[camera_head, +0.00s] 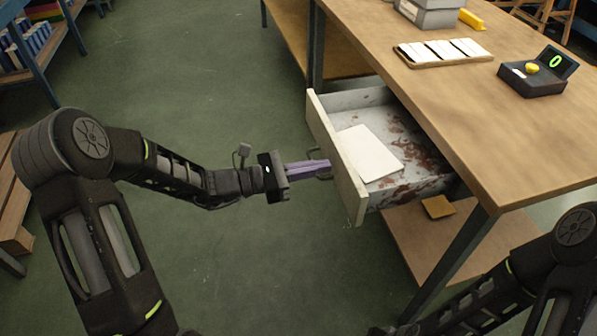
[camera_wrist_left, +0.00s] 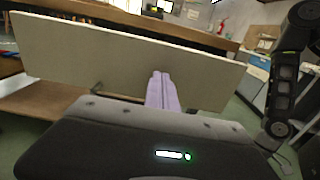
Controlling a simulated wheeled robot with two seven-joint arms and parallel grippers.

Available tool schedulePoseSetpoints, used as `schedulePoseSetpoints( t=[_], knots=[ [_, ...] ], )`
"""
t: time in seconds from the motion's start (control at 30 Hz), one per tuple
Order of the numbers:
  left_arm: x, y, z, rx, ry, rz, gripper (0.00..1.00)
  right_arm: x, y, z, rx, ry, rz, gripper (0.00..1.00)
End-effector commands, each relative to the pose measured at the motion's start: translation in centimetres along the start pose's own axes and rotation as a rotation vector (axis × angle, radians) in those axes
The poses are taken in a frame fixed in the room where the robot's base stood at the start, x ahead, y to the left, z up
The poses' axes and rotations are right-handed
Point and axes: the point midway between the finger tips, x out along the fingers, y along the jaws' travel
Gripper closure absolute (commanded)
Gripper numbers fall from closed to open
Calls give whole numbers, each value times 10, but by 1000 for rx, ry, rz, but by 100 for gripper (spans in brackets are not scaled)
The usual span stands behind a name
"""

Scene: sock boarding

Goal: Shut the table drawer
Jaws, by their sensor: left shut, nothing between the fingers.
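The table drawer (camera_head: 335,150) is pulled out from under the wooden table (camera_head: 440,120). Its inside is grey with reddish-brown patches, and a white flat item (camera_head: 368,152) lies in it. My left gripper (camera_head: 328,166) is shut and empty, its purple fingers pointing at the drawer's cream front panel near the handle (camera_head: 322,178). In the left wrist view the fingers (camera_wrist_left: 162,78) overlap the drawer front (camera_wrist_left: 120,58); whether they touch it I cannot tell. My right arm shows at the lower right of the head view, but its gripper cannot be made out.
On the tabletop are a tray of white cards (camera_head: 444,53), a black scale (camera_head: 535,75) with a yellow item, grey boxes (camera_head: 428,12) and a yellow object (camera_head: 472,19). A lower shelf (camera_head: 400,225) holds a small brown piece (camera_head: 438,207). The green floor left of the drawer is clear.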

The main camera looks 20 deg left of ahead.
Motion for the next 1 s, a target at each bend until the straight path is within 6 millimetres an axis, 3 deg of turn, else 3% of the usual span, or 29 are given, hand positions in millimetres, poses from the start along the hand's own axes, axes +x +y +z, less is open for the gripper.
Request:
schedulePoseSetpoints(
  t=[0.67, 0.87, 1.0],
  knots=[
    [14, 0, 0, 0, 0, -1, 100, 2, 1, 0, 0, 0, 0, 64],
    [38, -1, 0, 1, -2, -3, 100, 3, 1, 0, 0, 0, 0, 64],
    [65, -1, 0, 0, -3, -4, 100, 6, 2, 0, 0, 0, 0, 64]
  ],
)
